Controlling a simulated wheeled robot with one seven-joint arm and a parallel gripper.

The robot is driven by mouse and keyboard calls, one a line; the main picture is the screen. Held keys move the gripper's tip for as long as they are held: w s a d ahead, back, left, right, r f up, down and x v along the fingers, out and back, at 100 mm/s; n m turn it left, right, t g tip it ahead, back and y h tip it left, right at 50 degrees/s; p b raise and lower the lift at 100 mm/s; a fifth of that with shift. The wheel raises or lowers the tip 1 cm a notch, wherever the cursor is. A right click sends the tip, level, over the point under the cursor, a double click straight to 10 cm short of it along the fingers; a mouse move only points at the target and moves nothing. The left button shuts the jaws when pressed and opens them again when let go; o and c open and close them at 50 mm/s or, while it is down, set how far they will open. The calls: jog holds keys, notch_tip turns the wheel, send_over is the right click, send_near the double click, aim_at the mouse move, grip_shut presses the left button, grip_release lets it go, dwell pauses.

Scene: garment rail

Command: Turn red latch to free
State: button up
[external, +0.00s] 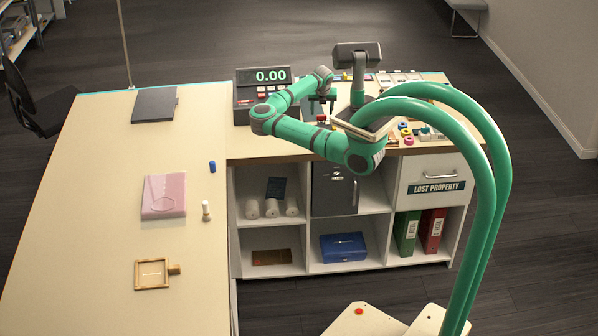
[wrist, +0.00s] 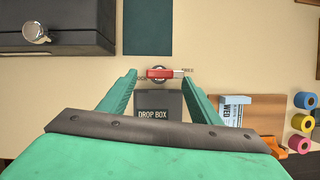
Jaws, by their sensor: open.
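The red latch (wrist: 168,73) is a short bar on a round grey base, seen in the wrist view. It lies left to right, with its longer end to the right. Small lettering sits at both sides; the left seems to read LOCK and the right FREE, but both are hard to read. My gripper (wrist: 162,78) is open, one finger on each side of the latch, with gaps between. In the external view my gripper (external: 322,104) points down over the counter, with the red latch (external: 322,119) just below it. The height between them is hard to judge.
A dark DROP BOX plate (wrist: 153,104) lies just below the latch in the wrist view. A dark case with a knob (wrist: 36,32) is at upper left. Colored rolls (wrist: 302,122) and a wooden board (wrist: 258,112) are at right. A register (external: 262,92) stands left of my gripper.

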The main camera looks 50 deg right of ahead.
jog(key=v, duration=0.7)
jog(key=shift+r, duration=0.25)
